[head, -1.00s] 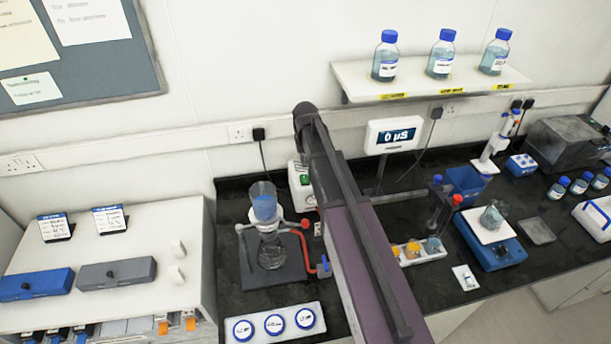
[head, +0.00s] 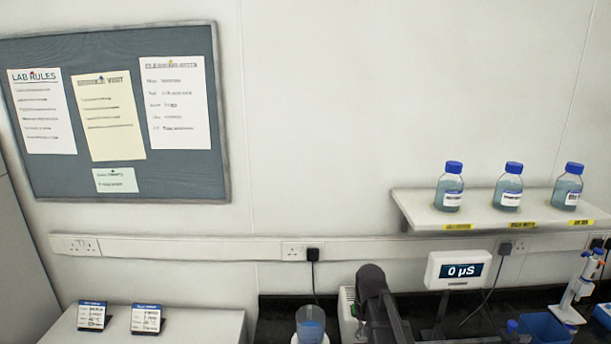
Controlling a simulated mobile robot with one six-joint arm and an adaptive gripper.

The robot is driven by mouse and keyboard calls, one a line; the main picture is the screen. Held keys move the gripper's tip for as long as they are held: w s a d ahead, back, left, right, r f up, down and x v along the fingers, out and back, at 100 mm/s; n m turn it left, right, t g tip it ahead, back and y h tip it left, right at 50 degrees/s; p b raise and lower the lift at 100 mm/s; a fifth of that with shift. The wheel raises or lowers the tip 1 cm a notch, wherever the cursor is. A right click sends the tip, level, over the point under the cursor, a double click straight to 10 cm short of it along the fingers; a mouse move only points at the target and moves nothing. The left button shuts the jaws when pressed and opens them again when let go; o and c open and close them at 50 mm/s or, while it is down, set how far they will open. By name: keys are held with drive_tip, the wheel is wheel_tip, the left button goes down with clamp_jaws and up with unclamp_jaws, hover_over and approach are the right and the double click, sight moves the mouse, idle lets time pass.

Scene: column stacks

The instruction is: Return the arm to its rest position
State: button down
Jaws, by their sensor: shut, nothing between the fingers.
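My arm shows at the bottom of the head view, right of centre. Its dark rounded joint stands in front of the bench's back edge, left of the meter reading "0 µS" (head: 459,270). My gripper is outside the view, so its fingers and anything near them cannot be seen.
Three blue-capped bottles (head: 508,187) stand on a wall shelf (head: 410,208) at the right. A pipette on its stand (head: 578,290) and a blue bin (head: 546,327) are at lower right. A white cabinet top (head: 200,328) with two cards is at lower left. A noticeboard (head: 190,172) hangs above.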

drive_tip(key=s+f+b, duration=0.4)
drive_tip(key=s+f, duration=0.1)
drive_tip(key=s, duration=0.6)
drive_tip(key=shift+s+f+b, duration=0.3)
idle(0.8)
